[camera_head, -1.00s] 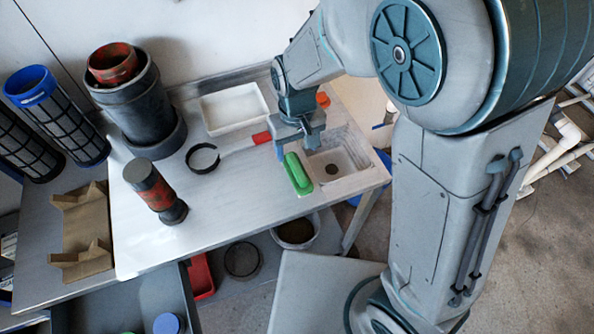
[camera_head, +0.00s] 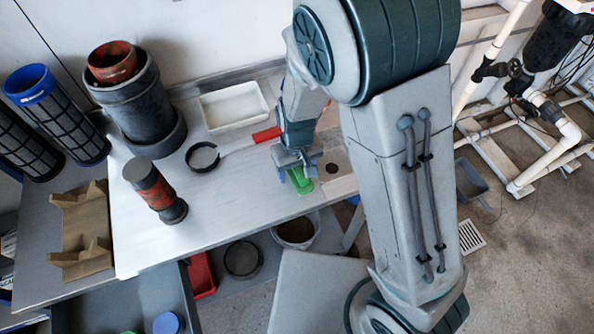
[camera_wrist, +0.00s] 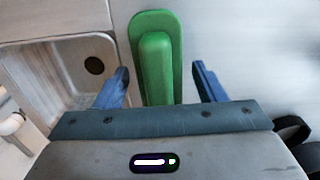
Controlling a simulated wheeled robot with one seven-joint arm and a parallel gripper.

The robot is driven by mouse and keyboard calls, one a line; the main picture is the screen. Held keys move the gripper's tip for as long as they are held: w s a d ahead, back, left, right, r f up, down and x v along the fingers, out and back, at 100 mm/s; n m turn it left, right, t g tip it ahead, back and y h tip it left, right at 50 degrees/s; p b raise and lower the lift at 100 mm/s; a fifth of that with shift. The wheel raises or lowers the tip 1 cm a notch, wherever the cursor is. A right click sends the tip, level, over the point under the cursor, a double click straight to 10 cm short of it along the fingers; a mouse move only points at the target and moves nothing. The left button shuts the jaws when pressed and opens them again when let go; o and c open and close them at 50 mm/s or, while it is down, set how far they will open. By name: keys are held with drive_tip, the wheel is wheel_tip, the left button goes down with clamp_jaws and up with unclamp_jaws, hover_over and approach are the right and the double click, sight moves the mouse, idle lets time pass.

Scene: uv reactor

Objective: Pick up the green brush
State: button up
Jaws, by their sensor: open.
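The green brush (camera_head: 302,182) lies on the pale worktop beside the sink, partly hidden behind my gripper in the head view. In the wrist view the green brush (camera_wrist: 156,62) shows a raised handle on a wider base. My gripper (camera_head: 296,172) is directly over it, pointing down. In the wrist view my gripper (camera_wrist: 162,88) is open, with one blue finger on each side of the brush and visible gaps between. The brush's near end is hidden by the gripper body.
The sink basin (camera_wrist: 75,75) is left of the brush in the wrist view. A red-handled tool (camera_head: 266,134), a black ring (camera_head: 203,157), a white tray (camera_head: 233,107) and a dark red-banded cylinder (camera_head: 155,190) are on the worktop. The worktop's middle (camera_head: 225,200) is clear.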

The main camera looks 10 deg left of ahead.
drive_tip(key=c, duration=1.1)
drive_tip(key=shift+r, duration=0.15)
